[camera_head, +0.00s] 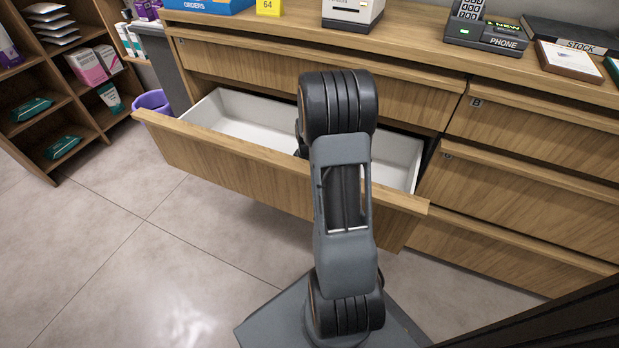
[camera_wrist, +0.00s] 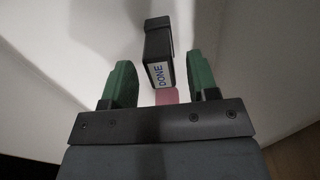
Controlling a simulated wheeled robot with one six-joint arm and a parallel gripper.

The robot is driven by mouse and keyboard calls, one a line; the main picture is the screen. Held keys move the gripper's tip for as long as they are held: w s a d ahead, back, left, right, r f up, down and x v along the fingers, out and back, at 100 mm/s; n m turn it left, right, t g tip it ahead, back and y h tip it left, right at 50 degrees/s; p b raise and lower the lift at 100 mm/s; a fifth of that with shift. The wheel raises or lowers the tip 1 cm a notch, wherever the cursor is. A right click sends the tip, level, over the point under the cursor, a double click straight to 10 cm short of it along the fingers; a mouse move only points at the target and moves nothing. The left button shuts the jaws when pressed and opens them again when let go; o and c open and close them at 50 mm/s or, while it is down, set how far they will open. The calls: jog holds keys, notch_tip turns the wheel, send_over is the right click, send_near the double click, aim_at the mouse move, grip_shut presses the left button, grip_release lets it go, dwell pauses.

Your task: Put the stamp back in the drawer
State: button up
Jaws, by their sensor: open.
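The stamp (camera_wrist: 158,55) is black with a white label reading DONE and a pink part at its near end. In the wrist view it lies between and a little beyond the green fingertips of my gripper (camera_wrist: 161,72), with gaps on both sides. The fingers are open and do not appear to touch it. White drawer surface (camera_wrist: 240,40) surrounds it; the stamp seems to be inside the drawer, but its exact contact is hard to tell. In the head view the drawer (camera_head: 235,112) is pulled out, and my arm hides the stamp and most of my gripper.
The counter above holds a blue ORDERS tray (camera_head: 205,5), a phone (camera_head: 485,32) and a STOCK book (camera_head: 570,36). Closed drawers (camera_head: 530,190) are at the right. A purple bin (camera_head: 152,101) and a shelf unit (camera_head: 60,85) stand at the left. The floor in front is clear.

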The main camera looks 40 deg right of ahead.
notch_tip(320, 180, up, 9)
jog(key=p, duration=0.3)
jog(key=shift+f, duration=0.1)
dwell(0.4)
jog(key=s+a+r+m+t+p, duration=0.1)
jog(key=s+a+r+m+p, duration=0.1)
jog(key=s+a+r+p, duration=0.2)
jog(key=s+a+r+m+t+p, duration=0.1)
jog(key=s+a+r+p, duration=0.3)
jog(key=a+r+p, duration=0.6)
jog(key=s+a+r+m+t+p, duration=0.1)
jog(key=s+a+r+p, duration=0.3)
jog(key=r+p, duration=1.2)
notch_tip(320, 180, up, 14)
jog(key=a+m, duration=0.1)
jog(key=a, duration=0.2)
jog(key=shift+f+m+t, duration=0.25)
jog(key=shift+m+t, duration=0.05)
jog(key=shift+c, duration=0.5)
